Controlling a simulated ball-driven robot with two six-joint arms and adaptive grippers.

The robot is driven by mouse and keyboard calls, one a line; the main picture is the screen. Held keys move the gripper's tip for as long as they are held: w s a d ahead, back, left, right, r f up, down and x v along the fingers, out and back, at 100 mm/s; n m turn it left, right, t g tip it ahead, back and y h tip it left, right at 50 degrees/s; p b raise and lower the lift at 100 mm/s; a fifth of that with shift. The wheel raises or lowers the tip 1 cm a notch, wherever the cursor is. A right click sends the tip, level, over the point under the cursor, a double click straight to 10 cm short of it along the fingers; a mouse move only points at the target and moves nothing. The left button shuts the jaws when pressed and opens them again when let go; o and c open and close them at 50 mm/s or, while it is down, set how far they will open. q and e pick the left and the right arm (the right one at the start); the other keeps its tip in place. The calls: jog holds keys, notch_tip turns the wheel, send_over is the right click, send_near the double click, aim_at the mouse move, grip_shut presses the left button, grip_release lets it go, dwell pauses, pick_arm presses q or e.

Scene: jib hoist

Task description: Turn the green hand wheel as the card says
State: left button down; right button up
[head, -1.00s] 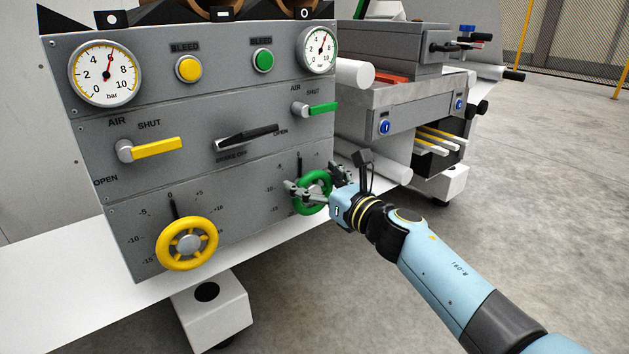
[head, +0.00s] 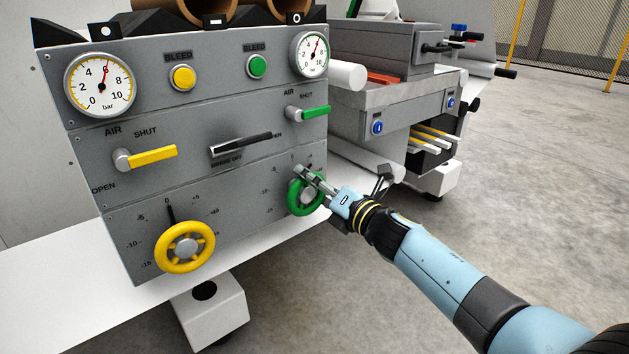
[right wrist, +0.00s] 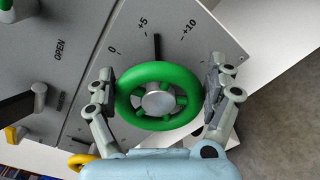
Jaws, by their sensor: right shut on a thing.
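The green hand wheel (head: 295,204) is at the lower right of the grey panel, with a grey hub. My right gripper (head: 308,184) is shut on its rim. In the right wrist view, the green wheel (right wrist: 158,72) sits between the two fingers of my right gripper (right wrist: 160,82), one on each side of the rim. A black pointer (right wrist: 157,46) stands above the wheel there, between the +5 and +10 marks of the scale. In the head view my gripper hides part of the wheel and its scale. I see no card. My left gripper is not in view.
A yellow hand wheel (head: 185,246) is at the panel's lower left. Above are a yellow lever (head: 152,157), a black lever (head: 243,144), a green lever (head: 315,112), buttons and two gauges. A grey machine (head: 400,95) stands behind right. The floor at right is clear.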

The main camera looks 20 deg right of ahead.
jog(key=m, duration=0.2)
jog(key=shift+a+f+m, duration=0.1)
jog(key=shift+f+m, duration=0.05)
jog(key=shift+m, duration=0.15)
jog(key=shift+w+f+m+p, duration=0.15)
jog(key=shift+m+p, duration=0.1)
jog(key=shift+m, duration=0.4)
jog(key=shift+s+f+m+p, duration=0.1)
jog(key=shift+m+p, duration=0.15)
jog(key=shift+m, duration=0.4)
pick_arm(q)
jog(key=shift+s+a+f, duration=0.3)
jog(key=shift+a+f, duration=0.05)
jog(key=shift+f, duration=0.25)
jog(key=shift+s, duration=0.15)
pick_arm(e)
jog(key=shift+w+m, duration=0.1)
jog(key=shift+m, duration=0.2)
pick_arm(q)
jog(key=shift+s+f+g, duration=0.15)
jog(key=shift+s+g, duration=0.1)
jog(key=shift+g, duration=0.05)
pick_arm(e)
jog(key=o, duration=0.9)
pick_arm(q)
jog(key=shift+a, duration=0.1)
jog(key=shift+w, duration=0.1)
pick_arm(e)
jog(key=shift+d+f, duration=0.1)
jog(key=shift+d, duration=0.1)
